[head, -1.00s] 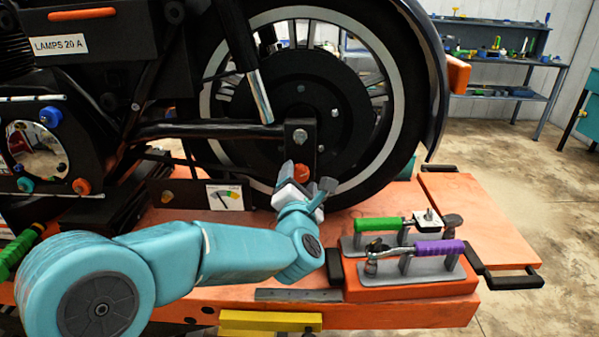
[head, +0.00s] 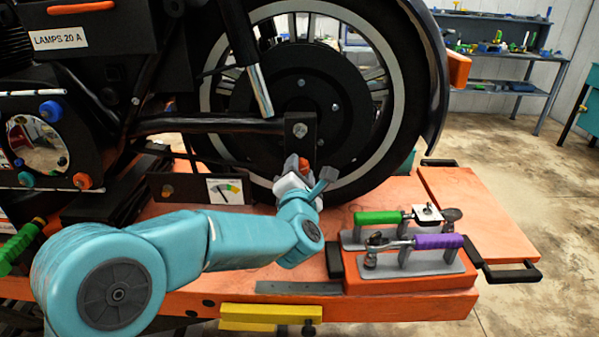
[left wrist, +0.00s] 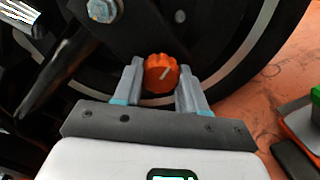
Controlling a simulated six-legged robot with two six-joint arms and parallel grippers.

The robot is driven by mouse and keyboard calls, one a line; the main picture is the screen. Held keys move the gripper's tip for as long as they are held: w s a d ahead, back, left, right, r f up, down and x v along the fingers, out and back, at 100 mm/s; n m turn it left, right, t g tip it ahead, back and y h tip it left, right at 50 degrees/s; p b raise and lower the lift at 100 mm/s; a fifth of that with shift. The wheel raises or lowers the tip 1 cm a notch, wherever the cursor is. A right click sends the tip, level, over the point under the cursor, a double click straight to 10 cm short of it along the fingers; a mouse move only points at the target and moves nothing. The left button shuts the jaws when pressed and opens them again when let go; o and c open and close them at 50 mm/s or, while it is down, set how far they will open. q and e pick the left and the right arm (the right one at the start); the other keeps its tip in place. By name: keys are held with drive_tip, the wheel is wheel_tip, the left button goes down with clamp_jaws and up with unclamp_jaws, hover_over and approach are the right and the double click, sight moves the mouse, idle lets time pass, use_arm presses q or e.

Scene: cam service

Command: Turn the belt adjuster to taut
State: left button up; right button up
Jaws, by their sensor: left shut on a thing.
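The belt adjuster is an orange ribbed knob (head: 303,163) below the rear axle bolt of the motorcycle wheel. In the left wrist view the knob (left wrist: 161,73) shows a pale line pointing up and to the right. My left gripper (left wrist: 160,78) is shut on the knob, with one grey finger on each side. In the head view the gripper (head: 304,174) partly hides the knob. A small gauge card (head: 226,191) with coloured bands stands left of it; its exact reading is too small to tell. My right gripper is not in view.
The black wheel (head: 392,130) rises close behind the gripper. A green-handled tool (head: 378,218) and a purple-handled tool (head: 438,241) rest in grey holders on an orange block at the right. The orange lift table (head: 200,300) has free room at its far right.

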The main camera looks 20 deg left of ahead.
use_arm(q)
drive_tip(key=m, duration=1.3)
drive_tip(key=m+p, duration=0.1)
drive_tip(key=m, duration=0.6)
drive_tip(key=shift+r, duration=0.25)
drive_tip(key=shift+m, duration=0.3)
drive_tip(key=o, duration=1.1)
drive_tip(key=shift+f, duration=0.1)
drive_tip(key=shift+c, duration=0.2)
